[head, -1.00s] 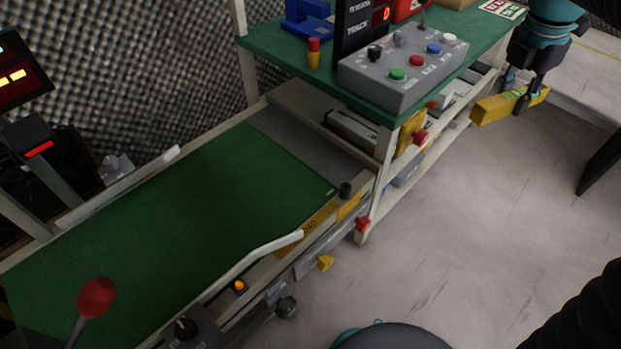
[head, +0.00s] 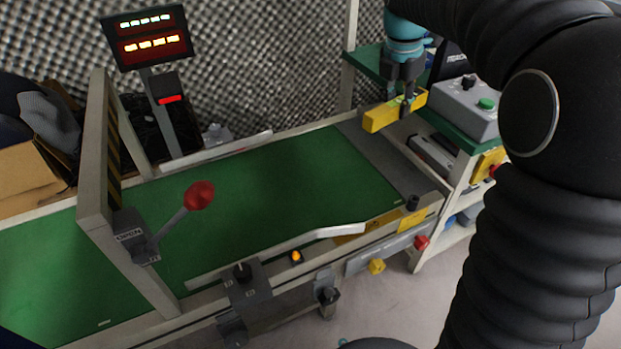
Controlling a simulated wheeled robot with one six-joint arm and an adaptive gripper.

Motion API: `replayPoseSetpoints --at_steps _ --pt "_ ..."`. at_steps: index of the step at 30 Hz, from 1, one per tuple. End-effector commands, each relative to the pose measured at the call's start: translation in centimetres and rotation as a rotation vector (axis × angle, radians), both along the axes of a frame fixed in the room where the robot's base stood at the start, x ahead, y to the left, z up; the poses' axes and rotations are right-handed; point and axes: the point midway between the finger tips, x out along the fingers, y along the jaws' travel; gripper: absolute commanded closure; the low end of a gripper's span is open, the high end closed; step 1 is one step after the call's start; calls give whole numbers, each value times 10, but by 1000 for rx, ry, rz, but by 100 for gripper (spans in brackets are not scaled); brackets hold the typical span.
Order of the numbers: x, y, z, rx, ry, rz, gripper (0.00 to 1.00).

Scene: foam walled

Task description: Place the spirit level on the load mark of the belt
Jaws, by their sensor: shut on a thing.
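My gripper (head: 405,103) is shut on the yellow spirit level (head: 379,117), which it grips near the middle from above. The level is held in the air, roughly level, and in the picture it lies over the grey plate at the belt's far right end. The green belt (head: 270,190) runs from lower left to upper right, and its visible surface is bare. A small pale mark (head: 397,201) shows at the belt's near right corner, and another pale mark (head: 104,322) at its lower left edge. I cannot tell which is the load mark.
A gate frame (head: 93,165) with a red-knobbed lever (head: 199,195) spans the belt on the left. A white guide rail (head: 340,231) edges the near side. A green bench with a grey button box (head: 465,108) stands right. My black arm hides the right side.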

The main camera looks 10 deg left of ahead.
Motion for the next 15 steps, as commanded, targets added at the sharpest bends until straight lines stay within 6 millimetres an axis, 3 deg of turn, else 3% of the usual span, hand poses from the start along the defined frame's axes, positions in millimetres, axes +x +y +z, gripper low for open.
replayPoseSetpoints --at_steps 1,6,11,15 --pt "14 4 -29 -1 7 -30 100" --pt "49 15 -82 -1 4 -133 100" --pt "68 22 -110 0 0 -189 100" --pt "65 32 -122 -1 -1 -202 100"
